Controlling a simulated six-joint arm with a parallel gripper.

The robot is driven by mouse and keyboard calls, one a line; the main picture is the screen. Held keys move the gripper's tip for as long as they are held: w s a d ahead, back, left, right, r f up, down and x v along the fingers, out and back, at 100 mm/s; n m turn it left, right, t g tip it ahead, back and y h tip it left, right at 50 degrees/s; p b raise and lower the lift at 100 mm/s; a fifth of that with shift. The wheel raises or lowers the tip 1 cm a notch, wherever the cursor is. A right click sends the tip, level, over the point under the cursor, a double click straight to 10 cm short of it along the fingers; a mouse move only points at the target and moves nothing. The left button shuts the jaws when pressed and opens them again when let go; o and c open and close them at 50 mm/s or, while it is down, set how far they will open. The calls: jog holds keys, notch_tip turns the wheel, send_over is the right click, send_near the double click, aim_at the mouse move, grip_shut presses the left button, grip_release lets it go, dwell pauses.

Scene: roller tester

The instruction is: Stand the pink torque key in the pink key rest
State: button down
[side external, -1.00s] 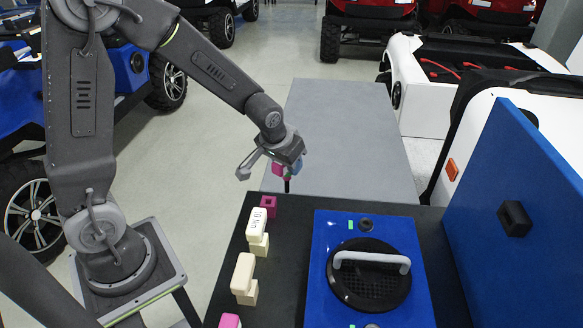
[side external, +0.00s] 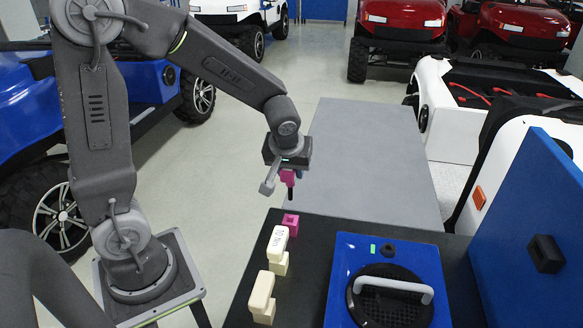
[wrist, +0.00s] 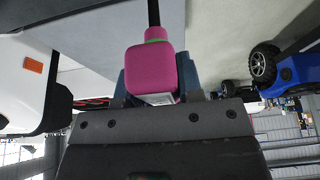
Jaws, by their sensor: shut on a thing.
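My gripper (side external: 288,172) is shut on the pink torque key, whose pink handle (side external: 288,177) hangs below it with the dark shaft pointing down. In the wrist view the pink key handle (wrist: 152,72) sits between the blue fingers, with a green band and black shaft beyond it. The pink key rest (side external: 290,223) is a small pink block with a dark opening at the far left of the black bench. The key is above and apart from the rest, almost over it in the side view. The opening's inside is hidden.
Two cream keys stand in cream rests, one (side external: 278,240) just in front of the pink rest and one (side external: 262,292) nearer. The blue roller tester (side external: 345,265) with a grey handle lies to the right. A blue upright panel (side external: 520,210) stands farther right.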

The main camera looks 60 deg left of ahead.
aim_at(290, 198)
jog(key=shift+f, duration=2.8)
jog(key=shift+f, duration=0.1)
jog(key=shift+f, duration=0.7)
jog(key=shift+f, duration=0.35)
jog(key=shift+f, duration=1.1)
jog(key=shift+f, duration=0.35)
jog(key=c, duration=0.7)
grip_release()
jog(key=shift+r, duration=0.1)
